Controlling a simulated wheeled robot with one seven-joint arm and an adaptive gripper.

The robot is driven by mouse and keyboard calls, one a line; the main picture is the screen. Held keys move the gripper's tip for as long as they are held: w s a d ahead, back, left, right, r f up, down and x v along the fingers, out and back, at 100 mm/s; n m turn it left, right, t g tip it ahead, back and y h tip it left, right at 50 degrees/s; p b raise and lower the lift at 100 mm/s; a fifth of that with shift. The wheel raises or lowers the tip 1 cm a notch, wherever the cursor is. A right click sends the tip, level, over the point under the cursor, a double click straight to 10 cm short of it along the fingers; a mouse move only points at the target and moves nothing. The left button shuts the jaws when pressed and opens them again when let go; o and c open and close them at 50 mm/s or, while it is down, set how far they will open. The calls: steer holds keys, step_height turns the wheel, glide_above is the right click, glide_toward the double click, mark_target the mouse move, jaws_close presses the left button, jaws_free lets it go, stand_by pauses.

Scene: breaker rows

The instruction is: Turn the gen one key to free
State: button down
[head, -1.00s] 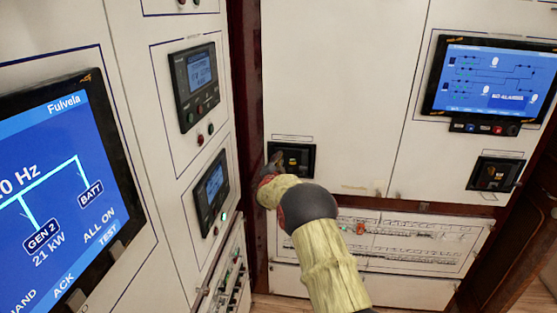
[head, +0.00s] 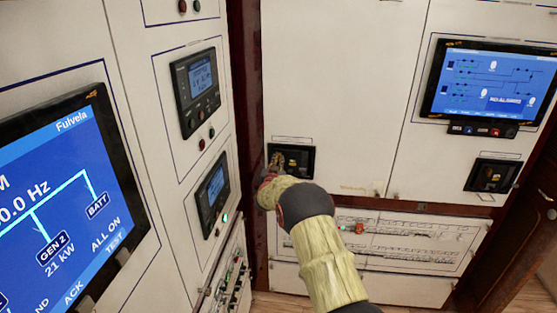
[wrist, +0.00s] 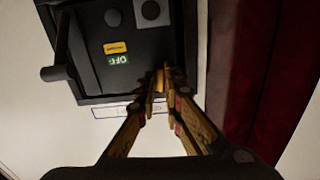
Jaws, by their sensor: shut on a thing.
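A black breaker unit (head: 300,158) is set in the white panel ahead. In the wrist view the unit (wrist: 90,85) fills the top, with a black handle at left, a green OFF label (wrist: 118,59) and a yellow label (wrist: 116,47). My gripper (head: 275,161) is at the unit's left side in the head view. In the wrist view my gripper (wrist: 167,80) is shut on a small brass-coloured piece (wrist: 159,80) at the unit's edge, which looks like the key. Its turned position cannot be read, as the fingers cover most of it.
A second black breaker unit (head: 493,176) is at the right, below a blue screen (head: 490,82). A large blue display (head: 62,215) and small controllers (head: 196,90) are on the left panel. A dark red post (head: 248,110) stands close left of my gripper.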

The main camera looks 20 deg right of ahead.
steer(key=shift+f+n, duration=0.2)
steer(key=shift+n, duration=0.3)
steer(key=c, duration=1.9)
jaws_free()
steer(key=shift+r, duration=0.15)
steer(key=shift+s+a, duration=0.1)
steer(key=v, duration=1.1)
steer(key=shift+s+a, duration=0.25)
steer(key=shift+s, duration=0.05)
